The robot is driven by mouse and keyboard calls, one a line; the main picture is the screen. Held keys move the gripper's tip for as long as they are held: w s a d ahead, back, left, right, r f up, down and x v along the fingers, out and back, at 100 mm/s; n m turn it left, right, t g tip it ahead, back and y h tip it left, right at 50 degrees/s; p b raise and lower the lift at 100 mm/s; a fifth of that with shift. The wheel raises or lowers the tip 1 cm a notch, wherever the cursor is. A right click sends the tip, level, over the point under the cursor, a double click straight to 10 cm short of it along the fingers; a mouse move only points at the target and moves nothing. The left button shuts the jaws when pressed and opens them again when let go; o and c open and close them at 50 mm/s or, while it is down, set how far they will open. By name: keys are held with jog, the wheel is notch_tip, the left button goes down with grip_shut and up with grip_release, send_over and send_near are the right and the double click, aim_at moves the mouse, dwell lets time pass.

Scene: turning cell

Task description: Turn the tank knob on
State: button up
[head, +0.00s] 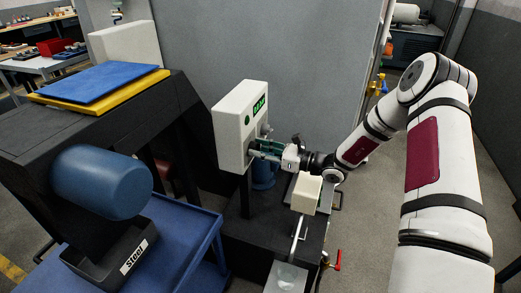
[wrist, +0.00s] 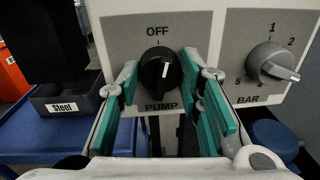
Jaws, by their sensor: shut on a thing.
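A white control box (head: 229,128) with a green display stands on a black stand in the head view. In the wrist view its grey panel carries a black knob (wrist: 160,69), labelled OFF above and PUMP below. The knob's white mark points up, slightly right of vertical. A grey knob (wrist: 272,63) with a numbered scale and the label BAR is to its right. No label reading tank is legible. My gripper (wrist: 167,80), with green-padded fingers, is shut on the black knob, one finger on each side. In the head view my gripper (head: 264,151) reaches the box's face, and the knob is hidden.
A blue rounded vessel (head: 265,174) is below the box. A cream block (head: 305,193) on a metal lever is near my gripper. A blue cart (head: 185,240) holds a black bin (head: 112,262) marked Steel. A large blue cylinder (head: 100,182) is above it.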

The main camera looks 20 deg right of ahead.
jog(key=shift+w+d+m+g, duration=0.1)
jog(key=shift+m+g, duration=0.2)
jog(key=shift+m, duration=3.3)
jog(key=shift+m+g, duration=0.3)
jog(key=shift+m, duration=3.3)
jog(key=o, duration=1.2)
jog(key=shift+c, duration=0.2)
jog(key=f+v, duration=0.1)
jog(key=v, duration=1.1)
jog(key=shift+r, duration=0.4)
jog(key=shift+r, duration=0.1)
